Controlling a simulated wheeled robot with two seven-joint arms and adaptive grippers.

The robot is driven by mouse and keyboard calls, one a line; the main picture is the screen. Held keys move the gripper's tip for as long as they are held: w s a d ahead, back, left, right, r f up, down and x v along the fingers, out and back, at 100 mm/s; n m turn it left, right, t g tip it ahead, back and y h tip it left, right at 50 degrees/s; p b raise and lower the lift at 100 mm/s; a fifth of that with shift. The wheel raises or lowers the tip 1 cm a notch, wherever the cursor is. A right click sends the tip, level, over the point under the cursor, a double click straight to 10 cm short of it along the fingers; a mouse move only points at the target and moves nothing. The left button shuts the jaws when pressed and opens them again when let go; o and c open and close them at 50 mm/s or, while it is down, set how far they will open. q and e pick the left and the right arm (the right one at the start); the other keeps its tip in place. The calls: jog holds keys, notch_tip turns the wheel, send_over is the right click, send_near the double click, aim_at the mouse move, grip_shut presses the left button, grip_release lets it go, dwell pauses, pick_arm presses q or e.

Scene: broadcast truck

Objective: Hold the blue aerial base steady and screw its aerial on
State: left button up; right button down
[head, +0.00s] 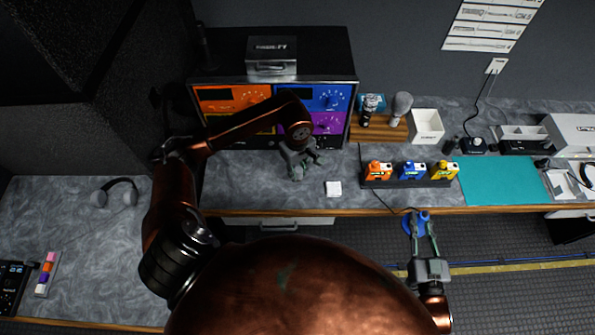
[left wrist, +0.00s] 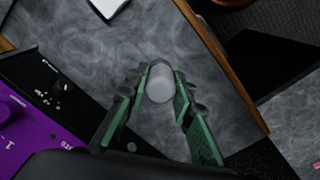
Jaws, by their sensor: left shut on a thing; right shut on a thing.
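My left gripper (head: 306,164) is over the bench in front of the coloured-panel rack. It is shut on a pale grey cylinder (left wrist: 160,82), seen nearly end-on between the green fingers in the left wrist view. I cannot tell whether this is the aerial; in the head view it is hardly visible. My right gripper (head: 422,232) is at the lower right, beyond the bench's front edge and over the floor. It is shut on a blue thing (head: 423,215), which looks like the blue aerial base. The fingers partly hide it. The two grippers are well apart.
The rack (head: 262,124) stands behind my left gripper. Orange, blue (head: 411,171) and yellow units stand on a black holder. A teal mat (head: 510,180) is clear on the right. Headphones (head: 118,193) lie at the left.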

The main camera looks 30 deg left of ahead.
jog(key=shift+r, duration=0.1)
